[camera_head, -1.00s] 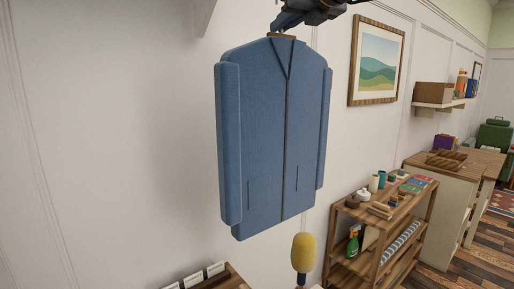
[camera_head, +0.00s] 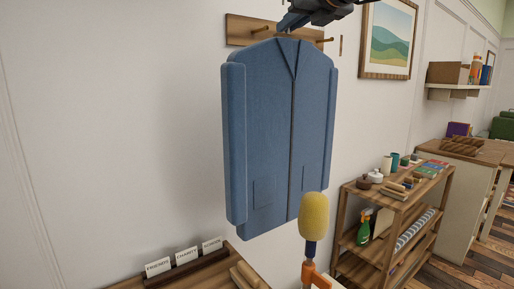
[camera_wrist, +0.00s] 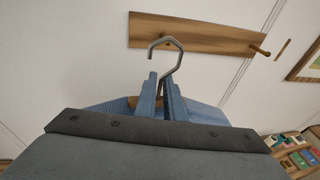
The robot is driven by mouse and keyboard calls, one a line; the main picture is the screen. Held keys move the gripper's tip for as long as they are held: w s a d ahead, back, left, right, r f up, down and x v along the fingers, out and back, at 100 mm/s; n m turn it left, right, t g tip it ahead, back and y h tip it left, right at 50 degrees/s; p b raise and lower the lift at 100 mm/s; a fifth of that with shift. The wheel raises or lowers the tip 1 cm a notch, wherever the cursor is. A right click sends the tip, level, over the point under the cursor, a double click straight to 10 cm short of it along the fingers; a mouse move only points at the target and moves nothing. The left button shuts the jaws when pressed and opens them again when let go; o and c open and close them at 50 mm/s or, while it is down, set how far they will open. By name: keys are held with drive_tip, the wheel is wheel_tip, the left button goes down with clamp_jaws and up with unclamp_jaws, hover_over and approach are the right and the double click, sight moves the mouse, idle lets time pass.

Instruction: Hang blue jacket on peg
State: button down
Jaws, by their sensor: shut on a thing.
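The blue jacket (camera_head: 275,135) hangs upright in the middle of the head view, below my gripper (camera_head: 287,24). In the wrist view my gripper (camera_wrist: 162,92) is shut at the neck of the jacket's hanger. The hanger's grey metal hook (camera_wrist: 165,46) rises above the fingers, and nothing is seen in it. The wooden peg rail (camera_head: 242,30) is on the wall behind the jacket's top. One peg (camera_head: 263,28) shows left of my gripper and another peg (camera_head: 324,40) to its right. The wrist view shows the rail (camera_wrist: 190,34) beyond the hook, with a peg (camera_wrist: 262,50) at its right end.
A yellow duster (camera_head: 314,215) stands upright in front of the jacket's lower right. A wooden surface with labelled cards (camera_head: 186,256) is at the lower left. A wooden shelf unit (camera_head: 398,205) and a framed picture (camera_head: 388,38) are to the right. The wall at left is clear.

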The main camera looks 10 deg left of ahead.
sight(289, 41)
drive_tip(key=shift+w+f+b, duration=0.3)
drive_tip(key=shift+f+b, duration=0.45)
drive_tip(key=shift+f, duration=0.15)
drive_tip(key=shift+w+f+b, duration=0.25)
drive_tip(key=shift+f+b, duration=0.5)
drive_tip(key=shift+f, duration=0.15)
drive_tip(key=r+p+x, duration=0.1)
drive_tip(key=p+x, duration=0.1)
drive_tip(key=x, duration=0.6)
drive_tip(key=r+p+x, duration=0.2)
drive_tip(key=x, duration=0.7)
drive_tip(key=shift+w+a+r+p, duration=0.25)
drive_tip(key=shift+w+a+p, duration=0.15)
drive_tip(key=shift+w, duration=0.1)
drive_tip(key=shift+w+f, duration=0.1)
drive_tip(key=shift+f, duration=0.05)
drive_tip(key=c, duration=2.3)
unclamp_jaws()
drive_tip(key=shift+f, duration=0.15)
drive_tip(key=o, duration=0.5)
drive_tip(key=shift+c, duration=0.2)
drive_tip(key=shift+f+b, duration=0.1)
drive_tip(key=shift+b, duration=0.35)
